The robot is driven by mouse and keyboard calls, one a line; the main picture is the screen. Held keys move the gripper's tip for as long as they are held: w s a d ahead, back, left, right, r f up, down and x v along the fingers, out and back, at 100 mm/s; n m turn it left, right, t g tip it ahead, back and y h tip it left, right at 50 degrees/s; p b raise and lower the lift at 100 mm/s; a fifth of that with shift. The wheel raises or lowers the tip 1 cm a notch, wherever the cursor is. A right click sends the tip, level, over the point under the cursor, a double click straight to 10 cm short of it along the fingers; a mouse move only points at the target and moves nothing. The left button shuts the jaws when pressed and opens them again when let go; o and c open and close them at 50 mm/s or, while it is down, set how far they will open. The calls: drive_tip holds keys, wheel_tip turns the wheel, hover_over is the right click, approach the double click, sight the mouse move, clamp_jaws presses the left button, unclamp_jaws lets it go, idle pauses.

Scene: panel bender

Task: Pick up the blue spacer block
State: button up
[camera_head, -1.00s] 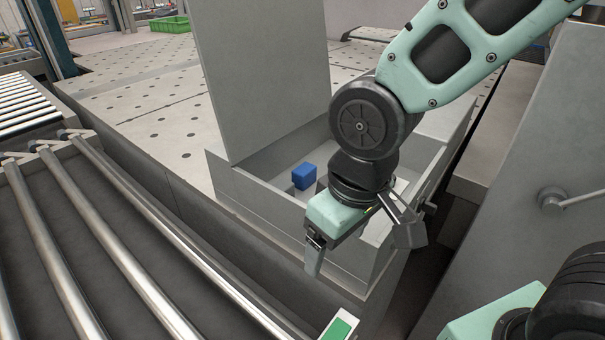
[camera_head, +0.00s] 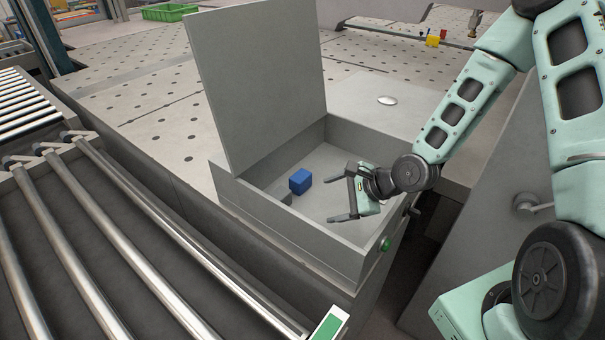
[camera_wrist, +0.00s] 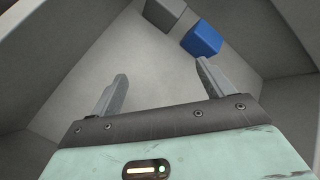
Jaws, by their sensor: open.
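The blue spacer block (camera_head: 300,181) sits inside a grey open-topped box (camera_head: 290,237), towards its left side. In the wrist view the blue block (camera_wrist: 202,39) lies beyond the right fingertip, with a gap between them. A grey block (camera_wrist: 165,13) is close to its left there; in the head view it is mostly hidden behind the box's front wall. My gripper (camera_head: 336,195) is over the box to the right of the blue block, fingers pointing left. In the wrist view its two fingers (camera_wrist: 161,82) are spread wide with nothing between them.
The box's lid (camera_head: 262,85) stands raised at the back left. The box walls surround the block on its sides. Rollers (camera_head: 130,265) lie to the left, and a perforated table (camera_head: 150,115) is behind. A green button (camera_head: 386,244) is on the box's front right.

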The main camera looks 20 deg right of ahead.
sight(295, 176)
drive_tip(key=m+t, duration=0.1)
drive_tip(key=m, duration=0.1)
drive_tip(key=w+d+r+m+t+p, duration=0.1)
drive_tip(key=m, duration=0.2)
drive_tip(key=d+m+t, duration=0.1)
drive_tip(key=m, duration=0.1)
drive_tip(key=shift+w+d+r+m+y, duration=0.15)
drive_tip(key=shift+d+r+m+y, duration=0.1)
drive_tip(key=shift+r+m+y, duration=0.15)
drive_tip(key=m, duration=0.1)
drive_tip(key=w+d+m+t, duration=0.1)
drive_tip(key=shift+r+m, duration=0.2)
drive_tip(key=shift+m, duration=0.1)
drive_tip(key=b+x, duration=0.6)
drive_tip(key=x, duration=1)
drive_tip(key=shift+w+d, duration=0.1)
drive_tip(key=shift+d, duration=0.05)
drive_tip(key=shift+w+a+f, duration=0.15)
drive_tip(key=shift+w+a, duration=0.1)
drive_tip(key=shift+w, duration=0.15)
drive_tip(key=c, duration=1.1)
